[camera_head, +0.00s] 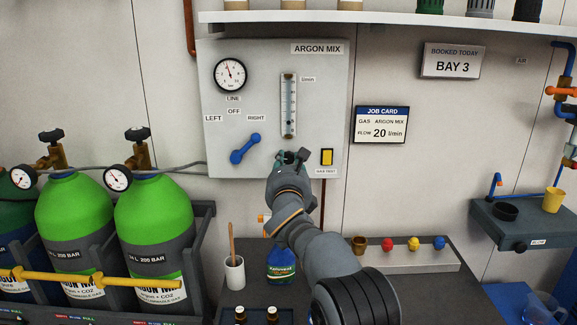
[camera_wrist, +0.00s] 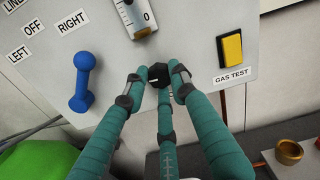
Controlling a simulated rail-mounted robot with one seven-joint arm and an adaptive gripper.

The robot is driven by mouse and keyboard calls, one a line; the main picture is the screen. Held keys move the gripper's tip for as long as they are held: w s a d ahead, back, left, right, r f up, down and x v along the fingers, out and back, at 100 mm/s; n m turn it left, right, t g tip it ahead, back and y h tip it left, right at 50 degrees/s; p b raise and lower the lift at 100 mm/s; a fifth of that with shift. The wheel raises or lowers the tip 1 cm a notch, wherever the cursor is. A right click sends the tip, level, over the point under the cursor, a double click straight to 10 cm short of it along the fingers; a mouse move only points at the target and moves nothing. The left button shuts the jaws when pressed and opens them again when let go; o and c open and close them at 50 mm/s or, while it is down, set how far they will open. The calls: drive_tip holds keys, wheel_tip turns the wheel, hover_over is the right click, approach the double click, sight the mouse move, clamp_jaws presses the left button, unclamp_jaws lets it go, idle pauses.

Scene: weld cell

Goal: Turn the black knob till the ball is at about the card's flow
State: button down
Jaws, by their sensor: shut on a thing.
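The black knob (camera_wrist: 157,74) sits low on the argon mix panel (camera_head: 222,150), under the flow tube (camera_head: 289,105). My gripper (camera_wrist: 158,82) is shut on the knob, its teal fingers around it; in the head view my gripper (camera_head: 291,157) hides most of the knob. The flow tube's lower end with a "0" mark shows in the wrist view (camera_wrist: 136,15). The job card (camera_head: 381,125) on the wall reads argon mix, flow 20 l/min.
A blue lever (camera_head: 245,148) is left of the knob, pointing toward RIGHT. A yellow gas test switch (camera_head: 327,157) is on the right. A line gauge (camera_head: 230,75) is above. Green cylinders (camera_head: 152,215) stand left; a blue bottle (camera_head: 281,264) and a cup (camera_head: 234,273) stand below.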

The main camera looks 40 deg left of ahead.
drive_tip(key=n, duration=0.4)
drive_tip(key=shift+f+n, duration=0.3)
drive_tip(key=shift+f, duration=0.05)
drive_tip(key=n, duration=0.5)
drive_tip(key=shift+w+r+n, duration=0.1)
drive_tip(key=shift+n, duration=0.2)
drive_tip(key=n+p, duration=0.1)
drive_tip(key=n, duration=0.3)
drive_tip(key=shift+d, duration=0.1)
drive_tip(key=n+p, duration=0.2)
drive_tip(key=n, duration=0.4)
drive_tip(key=shift+r, duration=0.15)
drive_tip(key=n+p, duration=0.1)
drive_tip(key=n, duration=0.3)
drive_tip(key=shift+r+p, duration=0.15)
drive_tip(key=shift+p, duration=0.15)
drive_tip(key=n+p, duration=0.2)
drive_tip(key=n, duration=0.4)
drive_tip(key=shift+r, duration=0.15)
drive_tip(key=n+p, duration=0.2)
drive_tip(key=n, duration=0.3)
drive_tip(key=shift+r, duration=0.1)
drive_tip(key=shift+n+p, duration=0.65)
drive_tip(key=shift+n, duration=1.85)
drive_tip(key=shift+r, duration=0.1)
